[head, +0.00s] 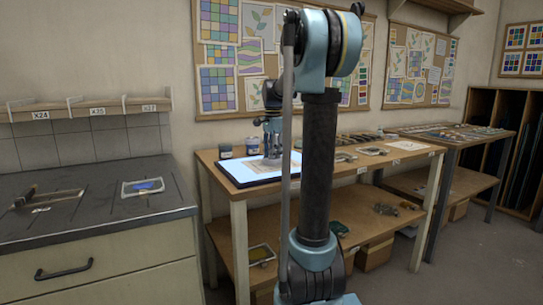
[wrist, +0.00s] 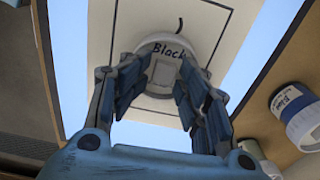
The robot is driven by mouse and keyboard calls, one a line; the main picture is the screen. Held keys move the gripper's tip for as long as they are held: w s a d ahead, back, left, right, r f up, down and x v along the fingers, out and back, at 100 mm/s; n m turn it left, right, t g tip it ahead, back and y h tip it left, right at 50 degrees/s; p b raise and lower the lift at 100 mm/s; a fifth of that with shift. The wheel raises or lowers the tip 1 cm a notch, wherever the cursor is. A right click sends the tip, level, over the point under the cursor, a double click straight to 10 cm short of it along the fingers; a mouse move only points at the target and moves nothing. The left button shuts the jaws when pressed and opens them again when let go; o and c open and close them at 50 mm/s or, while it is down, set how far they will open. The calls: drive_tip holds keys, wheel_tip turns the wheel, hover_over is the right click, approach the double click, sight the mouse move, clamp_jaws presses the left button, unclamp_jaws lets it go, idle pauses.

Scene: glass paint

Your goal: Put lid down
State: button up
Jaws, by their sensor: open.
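A round white lid (wrist: 158,49) marked "Black" shows in the wrist view, over the paper on the light pad (wrist: 150,137). A pale block-like shape shows on its near part. My gripper (wrist: 155,85) is open, with one finger on each side of the lid's near part. I cannot tell whether the fingers touch it. In the head view my gripper (head: 272,150) is low over the lit pad (head: 232,172) on the wooden table, and the lid cannot be made out there.
Paint jars (head: 225,151) stand behind the pad, and a labelled jar (wrist: 303,122) shows at right in the wrist view. Small tools and trays lie along the table (head: 330,172) to the right. A dark-topped counter (head: 95,205) is at left.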

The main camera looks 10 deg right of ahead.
wheel_tip(320, 180, up, 12)
idle(0.6)
